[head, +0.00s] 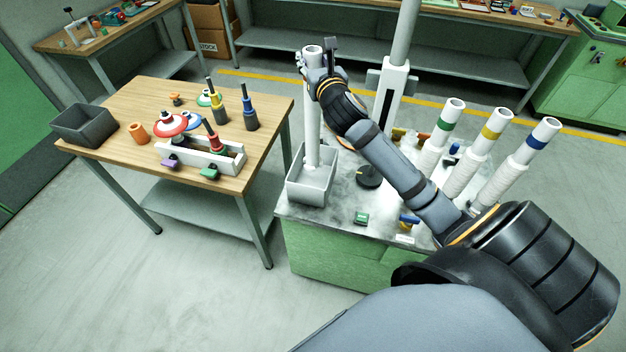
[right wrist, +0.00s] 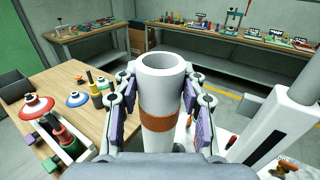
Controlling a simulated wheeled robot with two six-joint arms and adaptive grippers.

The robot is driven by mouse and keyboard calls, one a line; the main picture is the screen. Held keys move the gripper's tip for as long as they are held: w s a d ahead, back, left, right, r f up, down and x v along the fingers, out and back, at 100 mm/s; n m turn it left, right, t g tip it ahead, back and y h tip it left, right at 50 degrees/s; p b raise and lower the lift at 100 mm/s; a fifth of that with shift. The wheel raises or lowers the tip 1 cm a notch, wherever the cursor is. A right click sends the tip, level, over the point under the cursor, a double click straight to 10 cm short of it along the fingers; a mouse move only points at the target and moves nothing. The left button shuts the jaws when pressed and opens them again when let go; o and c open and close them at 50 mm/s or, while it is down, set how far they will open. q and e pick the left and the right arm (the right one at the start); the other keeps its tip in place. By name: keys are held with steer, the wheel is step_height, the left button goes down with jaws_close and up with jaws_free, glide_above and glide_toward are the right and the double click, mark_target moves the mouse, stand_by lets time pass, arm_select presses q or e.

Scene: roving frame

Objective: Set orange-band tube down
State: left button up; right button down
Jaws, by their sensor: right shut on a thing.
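The orange-band tube is a tall white hollow cylinder. In the head view the tube (head: 311,135) stands about upright, its lower end inside the opening of a grey bin (head: 309,190). I cannot tell whether it touches the bin's floor. My right gripper (head: 316,82) is shut on the tube near its top. In the right wrist view the tube (right wrist: 158,80) sits between the purple-padded fingers (right wrist: 160,108), with its orange band (right wrist: 158,123) between and just below the pads. In the head view the gripper hides the band. My left gripper is not in view.
The bin stands on a green cabinet's grey top (head: 330,212). Tubes with green (head: 434,140), yellow (head: 478,150) and blue (head: 518,165) bands stand to the right. A grey-white post (head: 397,80) rises close behind my forearm. A wooden table (head: 130,95) with parts is left.

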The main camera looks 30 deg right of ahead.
steer(key=shift+f, duration=0.15)
glide_above(313, 118)
steer(key=w+d, duration=0.1)
steer(key=w, duration=0.1)
step_height(313, 118, down, 5)
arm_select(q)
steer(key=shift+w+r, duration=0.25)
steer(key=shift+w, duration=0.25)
arm_select(e)
steer(key=shift+s+f, duration=0.2)
steer(key=shift+f, duration=2.05)
steer(key=c, duration=0.8)
jaws_free()
steer(key=shift+o, duration=0.2)
